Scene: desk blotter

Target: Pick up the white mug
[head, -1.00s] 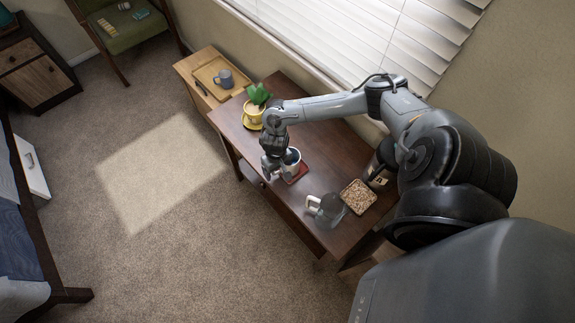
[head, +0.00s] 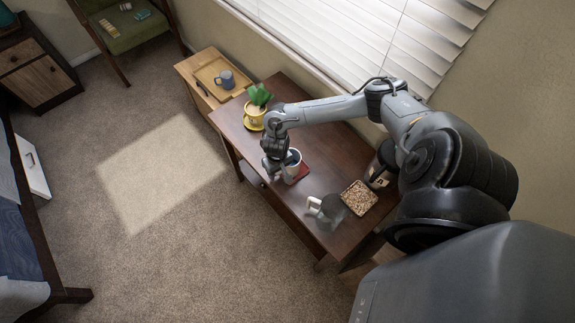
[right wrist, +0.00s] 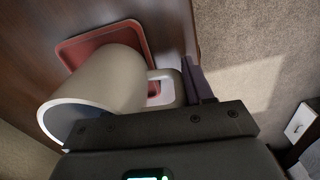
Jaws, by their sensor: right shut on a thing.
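The far finger is mostly hidden. I cannot tell exactly how far the mug is above the tray. My left gripper is not in view.
A pitcher with a pale handle (head: 325,207) and a square dish of grainy contents (head: 359,197) stand to the right on the desk. A potted plant (head: 255,107) stands to the left. A blue-grey mug (head: 226,79) sits on a wooden tray beyond. Window blinds line the back.

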